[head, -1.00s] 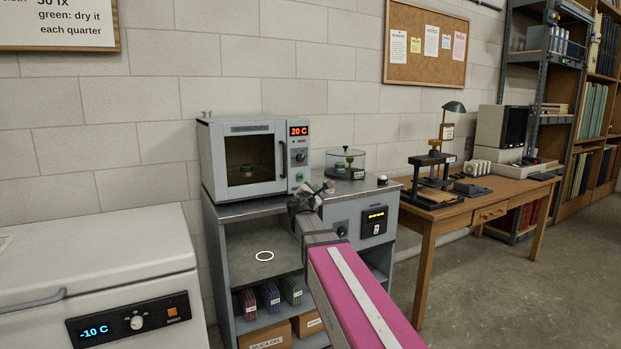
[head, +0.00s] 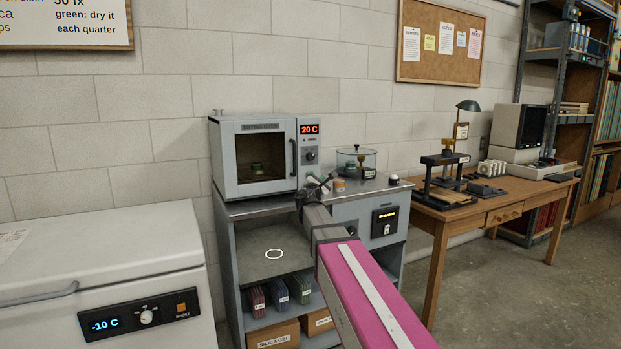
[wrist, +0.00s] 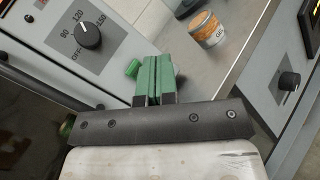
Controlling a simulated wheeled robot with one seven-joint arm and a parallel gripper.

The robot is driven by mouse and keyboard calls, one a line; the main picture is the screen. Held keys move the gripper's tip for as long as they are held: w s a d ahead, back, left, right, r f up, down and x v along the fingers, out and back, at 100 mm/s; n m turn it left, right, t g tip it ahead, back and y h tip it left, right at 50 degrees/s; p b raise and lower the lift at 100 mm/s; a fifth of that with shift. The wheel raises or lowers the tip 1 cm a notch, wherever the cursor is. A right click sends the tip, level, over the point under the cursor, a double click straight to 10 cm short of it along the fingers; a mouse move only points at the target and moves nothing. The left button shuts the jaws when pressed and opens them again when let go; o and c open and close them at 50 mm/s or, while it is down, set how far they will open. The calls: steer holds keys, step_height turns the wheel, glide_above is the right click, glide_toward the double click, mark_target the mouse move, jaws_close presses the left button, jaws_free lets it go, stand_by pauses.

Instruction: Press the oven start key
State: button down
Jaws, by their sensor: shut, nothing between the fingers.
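The grey drying oven (head: 226,160) stands on a steel-topped cabinet, its door shut and its display reading 20 C. Its dial (head: 310,156) sits below the display and shows large in the wrist view (wrist: 87,35). The green start key (wrist: 132,68) is on the oven panel below the dial, just left of my fingertips in the wrist view. In the head view my gripper hides it. My gripper (wrist: 154,62) has its green fingers shut together, empty, close in front of the panel's lower part. I cannot tell whether they touch it. In the head view my gripper (head: 318,184) is small.
An orange-labelled tin (wrist: 207,29) stands on the cabinet top right of my fingers. A glass desiccator (head: 357,161) is behind it. A control box (head: 385,220) is on the cabinet front. A chest freezer (head: 100,255) stands at left, a wooden table (head: 500,209) at right.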

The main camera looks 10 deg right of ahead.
glide_toward(316, 172)
steer(key=shift+w+d+r, duration=0.15)
steer(key=shift+w+d, duration=0.55)
steer(key=shift+w, duration=0.05)
steer(key=shift+w+d+r, duration=0.1)
steer(key=shift+w+d, duration=0.6)
steer(key=shift+w, duration=0.15)
stand_by(0.8)
steer(key=shift+w+a, duration=0.15)
steer(key=shift+w, duration=0.1)
steer(key=shift+w+a, duration=0.15)
steer(key=shift+w, duration=0.3)
stand_by(0.8)
steer(key=shift+s, duration=0.1)
steer(key=shift+s+d, duration=0.3)
steer(key=shift+s, duration=0.45)
steer(key=shift+s, duration=0.1)
steer(key=s, duration=0.2)
steer(key=s+d, duration=0.1)
steer(key=s, duration=0.1)
steer(key=shift+s+d, duration=0.25)
steer(key=shift+s, duration=0.05)
